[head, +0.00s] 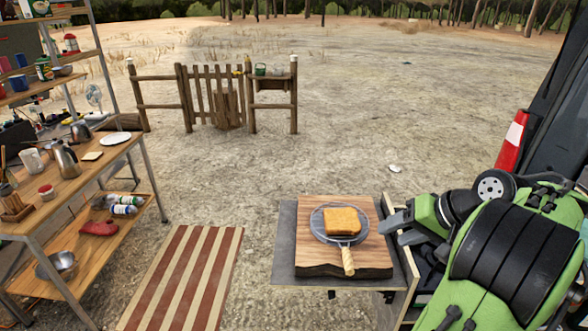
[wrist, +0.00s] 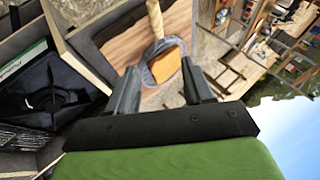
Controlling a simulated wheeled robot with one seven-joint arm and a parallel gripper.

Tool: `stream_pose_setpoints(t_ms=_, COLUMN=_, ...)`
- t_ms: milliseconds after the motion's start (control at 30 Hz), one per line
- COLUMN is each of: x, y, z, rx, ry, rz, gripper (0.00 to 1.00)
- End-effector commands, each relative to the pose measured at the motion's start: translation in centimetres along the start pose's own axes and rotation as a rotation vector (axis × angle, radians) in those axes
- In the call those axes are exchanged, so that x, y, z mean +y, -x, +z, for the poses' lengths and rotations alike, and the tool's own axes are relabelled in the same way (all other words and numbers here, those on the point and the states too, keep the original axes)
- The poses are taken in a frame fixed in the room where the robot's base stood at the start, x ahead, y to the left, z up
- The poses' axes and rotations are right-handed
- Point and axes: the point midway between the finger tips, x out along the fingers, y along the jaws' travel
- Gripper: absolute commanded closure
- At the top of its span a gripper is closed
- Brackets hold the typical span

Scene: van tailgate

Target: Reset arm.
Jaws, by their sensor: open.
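My gripper (head: 392,230) is at the right of the wooden board, green and black, with its two grey fingers apart and nothing between them. In the wrist view the open fingers (wrist: 160,68) frame the pan from a distance. A toasted bread slice (head: 342,221) lies in a round grey pan (head: 318,229) with a wooden handle (head: 348,262). The pan rests on the wooden board (head: 312,262). The bread also shows in the wrist view (wrist: 165,66), as does the handle (wrist: 155,20).
The board lies on a grey surface (head: 286,235). A black stove (wrist: 50,82) is left in the wrist view. A wooden shelf unit (head: 95,178) with kitchenware stands left. A striped mat (head: 185,280) lies on the ground. Open ground lies beyond.

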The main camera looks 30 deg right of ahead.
Motion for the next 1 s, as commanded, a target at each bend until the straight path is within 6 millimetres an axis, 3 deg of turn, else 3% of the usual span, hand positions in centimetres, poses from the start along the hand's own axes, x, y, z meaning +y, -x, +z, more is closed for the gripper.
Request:
stream_pose_setpoints(t_ms=133, x=-0.1, y=0.0, z=0.0, rx=0.0, ry=0.001, rz=0.0, gripper=0.49)
stream_pose_setpoints(t_ms=200, x=-1.2, y=-0.4, z=0.0, rx=-0.006, ry=0.019, rz=0.005, gripper=0.49)
stream_pose_setpoints(t_ms=267, x=-3.4, y=-1.2, z=0.2, rx=-0.017, ry=0.056, rz=0.018, gripper=0.49)
stream_pose_setpoints(t_ms=367, x=-9.3, y=-3.1, z=1.8, rx=-0.044, ry=0.157, rz=0.056, gripper=0.49)
stream_pose_setpoints(t_ms=400, x=-11.8, y=-3.8, z=3.1, rx=-0.057, ry=0.206, rz=0.073, gripper=0.49)
stream_pose_setpoints(t_ms=500, x=-16.8, y=-4.9, z=7.8, rx=-0.086, ry=0.331, rz=0.117, gripper=0.49)
stream_pose_setpoints(t_ms=600, x=-19.6, y=-5.1, z=13.7, rx=-0.104, ry=0.467, rz=0.16, gripper=0.49)
stream_pose_setpoints(t_ms=700, x=-19.9, y=-4.4, z=19.4, rx=-0.111, ry=0.602, rz=0.2, gripper=0.49)
stream_pose_setpoints(t_ms=800, x=-18.3, y=-3.6, z=23.3, rx=-0.105, ry=0.705, rz=0.231, gripper=0.49)
stream_pose_setpoints(t_ms=900, x=-16.7, y=-3.1, z=25.0, rx=-0.095, ry=0.761, rz=0.251, gripper=0.49)
stream_pose_setpoints(t_ms=1000, x=-16.1, y=-3.0, z=25.4, rx=-0.092, ry=0.776, rz=0.26, gripper=0.49)
